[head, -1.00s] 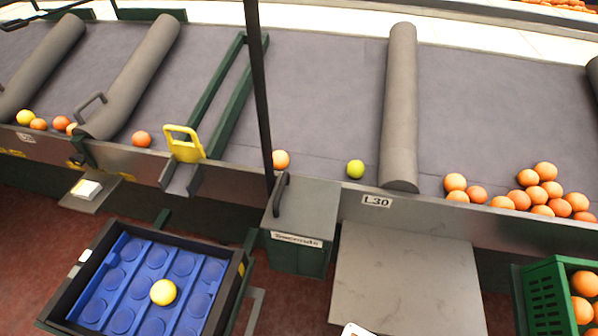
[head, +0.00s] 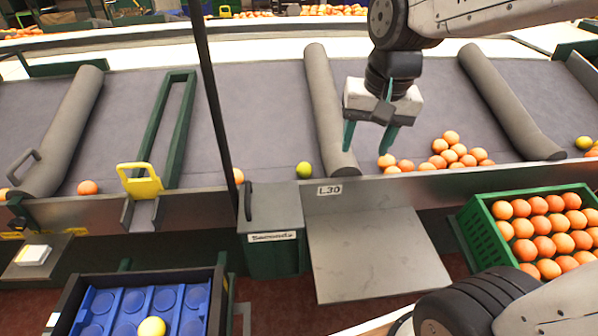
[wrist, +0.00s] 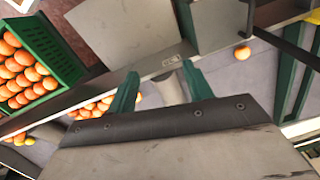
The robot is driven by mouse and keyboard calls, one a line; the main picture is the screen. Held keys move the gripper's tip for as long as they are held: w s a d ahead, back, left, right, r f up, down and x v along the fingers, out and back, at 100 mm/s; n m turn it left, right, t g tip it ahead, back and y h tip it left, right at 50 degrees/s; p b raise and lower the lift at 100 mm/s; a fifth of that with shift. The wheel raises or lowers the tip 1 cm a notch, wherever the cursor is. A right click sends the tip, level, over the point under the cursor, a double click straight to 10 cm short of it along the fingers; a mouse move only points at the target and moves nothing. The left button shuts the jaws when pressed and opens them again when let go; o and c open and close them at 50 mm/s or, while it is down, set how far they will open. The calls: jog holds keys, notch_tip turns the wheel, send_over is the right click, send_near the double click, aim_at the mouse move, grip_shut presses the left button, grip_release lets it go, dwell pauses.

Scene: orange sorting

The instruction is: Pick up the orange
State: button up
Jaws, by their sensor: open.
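Several oranges (head: 451,137) lie in a pile on the grey belt, right of the middle roller, against the front rail. Single oranges lie further left, one beside the dark post (head: 238,175) and one near the yellow handle (head: 87,187). My gripper (head: 369,138) is open and empty above the belt by the middle roller, left of the pile. In the wrist view my gripper's green fingers (wrist: 160,78) are spread with nothing between them. The pile (wrist: 95,108) is partly hidden behind the left finger there, and a single orange (wrist: 242,53) lies to the right.
A green crate (head: 484,240) full of oranges stands at the right. A yellow-green fruit (head: 304,170) lies left of the middle roller (head: 325,105). A blue tray (head: 101,303) at the lower left holds a yellow fruit (head: 152,327). A grey plate (head: 375,255) is bare.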

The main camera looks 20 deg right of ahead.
jog(key=w+f+m, duration=0.3)
jog(key=w+f, duration=0.1)
jog(key=w, duration=0.5)
jog(key=m, duration=0.7)
send_over(305, 165)
jog(key=s, duration=0.2)
jog(key=shift+t, duration=0.3)
jog(key=s+x, duration=0.1)
jog(key=x, duration=0.4)
jog(key=s+x, duration=0.1)
jog(key=x, duration=0.4)
jog(key=s+d+x, duration=0.1)
jog(key=x, duration=0.4)
jog(key=shift+s+f, duration=0.15)
jog(key=shift+f, duration=0.5)
jog(key=x, duration=0.7)
jog(key=shift+w+f, duration=0.15)
jog(key=shift+w, duration=0.05)
jog(key=shift+w+a+f, duration=0.1)
jog(key=shift+f, duration=0.35)
jog(key=c, duration=0.6)
